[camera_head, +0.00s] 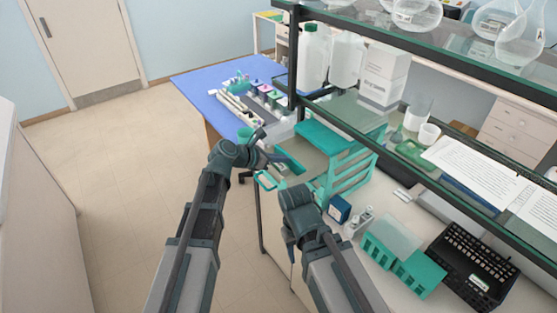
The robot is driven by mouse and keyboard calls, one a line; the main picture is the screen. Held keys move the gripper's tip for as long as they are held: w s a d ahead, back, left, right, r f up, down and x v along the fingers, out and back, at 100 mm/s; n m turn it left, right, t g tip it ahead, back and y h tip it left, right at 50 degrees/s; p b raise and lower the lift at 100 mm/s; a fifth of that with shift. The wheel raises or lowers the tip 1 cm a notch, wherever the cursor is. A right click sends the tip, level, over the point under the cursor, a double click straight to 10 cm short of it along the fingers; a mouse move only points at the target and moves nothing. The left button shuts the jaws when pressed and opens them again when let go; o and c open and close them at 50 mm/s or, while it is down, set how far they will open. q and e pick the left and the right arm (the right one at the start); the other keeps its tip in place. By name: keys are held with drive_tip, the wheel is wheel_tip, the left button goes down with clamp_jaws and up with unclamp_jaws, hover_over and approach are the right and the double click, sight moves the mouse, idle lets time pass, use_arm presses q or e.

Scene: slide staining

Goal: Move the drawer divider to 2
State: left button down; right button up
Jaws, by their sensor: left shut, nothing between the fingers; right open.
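A teal drawer (291,167) stands pulled out from the teal drawer rack (347,172) at the bench's left edge. A pale label shows on its front. I cannot pick out the divider for certain at this size, nor any numbered slots. My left gripper (278,158) is shut and empty, over the far left part of the drawer. I cannot tell whether it touches anything. My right gripper (297,197) is open, near the front of the drawer and rack. Its fingers are mostly hidden by my wrist.
A glass shelf (350,115) with a dark frame overhangs the bench. Small bottles (362,218), teal racks (402,265) and a black rack (470,262) stand to the right. A blue-topped table (205,82) with staining items is behind. The floor at left is clear.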

use_arm(q)
drive_tip(key=w+d, duration=0.1)
drive_tip(key=d, duration=0.1)
drive_tip(key=w+d, duration=0.1)
drive_tip(key=w, duration=0.1)
drive_tip(key=shift+d, duration=0.4)
drive_tip(key=shift+s, duration=0.15)
drive_tip(key=shift+a, duration=0.1)
